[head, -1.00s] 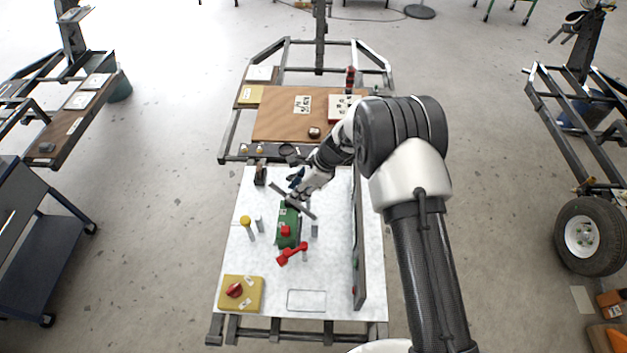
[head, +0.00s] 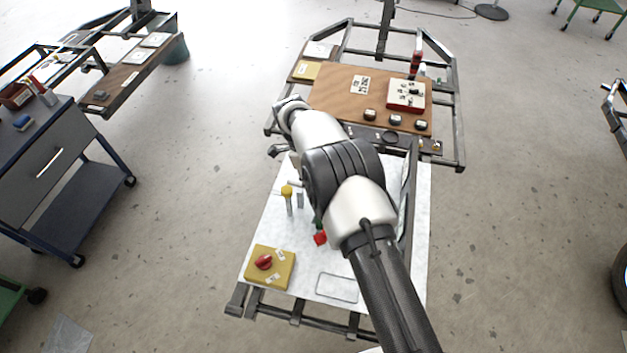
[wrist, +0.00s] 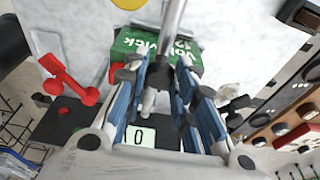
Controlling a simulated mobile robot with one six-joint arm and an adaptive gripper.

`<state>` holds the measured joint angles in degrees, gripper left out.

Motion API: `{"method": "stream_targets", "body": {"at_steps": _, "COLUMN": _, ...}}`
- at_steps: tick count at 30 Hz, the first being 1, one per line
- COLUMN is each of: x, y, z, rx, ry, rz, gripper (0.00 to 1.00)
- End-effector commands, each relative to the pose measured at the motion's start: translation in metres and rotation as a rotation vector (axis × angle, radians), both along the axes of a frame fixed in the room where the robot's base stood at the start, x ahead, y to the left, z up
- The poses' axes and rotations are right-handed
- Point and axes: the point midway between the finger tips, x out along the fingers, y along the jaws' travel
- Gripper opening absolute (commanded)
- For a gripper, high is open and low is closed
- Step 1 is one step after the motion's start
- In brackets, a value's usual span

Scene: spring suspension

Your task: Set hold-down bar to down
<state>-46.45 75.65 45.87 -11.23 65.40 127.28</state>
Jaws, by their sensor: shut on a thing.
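In the wrist view a grey metal bar (wrist: 173,25), which looks like the hold-down bar, runs between the blue-sided fingers of my gripper (wrist: 160,68). The fingers are shut on it. Below it is a green block (wrist: 128,45) with white lettering, partly hidden by the fingers. In the head view my arm covers the bar and almost all of the green block; I cannot tell the bar's tilt there.
A red lever (wrist: 68,80) sits beside the block in the wrist view. In the head view, a yellow-topped post (head: 287,191) and a yellow box with a red knob (head: 270,268) stand on the white table (head: 300,300). A brown board (head: 335,90) lies beyond.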

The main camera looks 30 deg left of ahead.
Motion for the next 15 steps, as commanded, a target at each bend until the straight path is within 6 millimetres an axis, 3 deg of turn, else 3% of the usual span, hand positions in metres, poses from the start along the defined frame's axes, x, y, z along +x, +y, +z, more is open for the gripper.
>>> {"method": "stream_targets", "body": {"at_steps": 4, "x": -0.0012, "y": 0.0039, "z": -0.0121, "rx": 0.013, "ry": -0.001, "rz": 0.002, "gripper": 0.00}}
{"method": "stream_targets", "body": {"at_steps": 15, "x": -0.0015, "y": 0.0052, "z": -0.0173, "rx": 0.018, "ry": -0.002, "rz": 0.003, "gripper": 0.00}}
